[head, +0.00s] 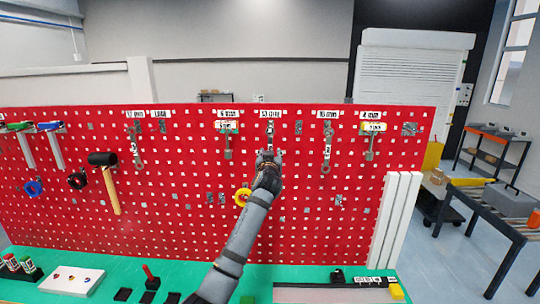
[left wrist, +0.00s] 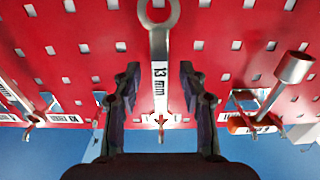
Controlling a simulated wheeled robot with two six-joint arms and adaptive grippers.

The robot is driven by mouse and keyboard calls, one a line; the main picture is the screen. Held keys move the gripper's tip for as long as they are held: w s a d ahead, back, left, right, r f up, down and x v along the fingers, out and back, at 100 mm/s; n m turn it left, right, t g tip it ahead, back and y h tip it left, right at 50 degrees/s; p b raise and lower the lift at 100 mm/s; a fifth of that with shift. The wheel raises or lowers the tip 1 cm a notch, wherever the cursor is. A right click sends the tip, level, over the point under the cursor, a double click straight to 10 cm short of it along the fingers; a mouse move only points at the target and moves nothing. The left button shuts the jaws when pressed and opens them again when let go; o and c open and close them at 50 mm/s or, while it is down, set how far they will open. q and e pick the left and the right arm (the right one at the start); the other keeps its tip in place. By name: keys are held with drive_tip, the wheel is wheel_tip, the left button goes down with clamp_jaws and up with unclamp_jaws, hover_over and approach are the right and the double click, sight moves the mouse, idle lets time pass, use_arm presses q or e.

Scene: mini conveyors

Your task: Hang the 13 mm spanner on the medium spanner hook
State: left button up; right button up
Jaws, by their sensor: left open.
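The 13 mm spanner (left wrist: 159,60) is upright against the red pegboard. In the left wrist view its ring end is at the top and its "13 mm" mark faces me. In the head view its upper part (head: 270,132) shows just below the middle hook label (head: 269,113). The hook end (left wrist: 160,121) shows at the spanner's other end in the wrist view; the exact contact is unclear. My left gripper (left wrist: 160,96) is open, one finger on each side of the shank, with gaps. In the head view the gripper (head: 268,157) hides the spanner's lower part. My right gripper is not in view.
Other spanners hang left (head: 137,146) and right (head: 327,147) of it. Nut drivers (head: 228,140) (head: 370,143) hang between and beyond. A mallet (head: 110,185) and yellow tape roll (head: 242,197) are on the pegboard (head: 190,200). A green bench (head: 130,270) runs below.

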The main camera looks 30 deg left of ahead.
use_arm(q)
drive_tip(key=v, duration=1.2)
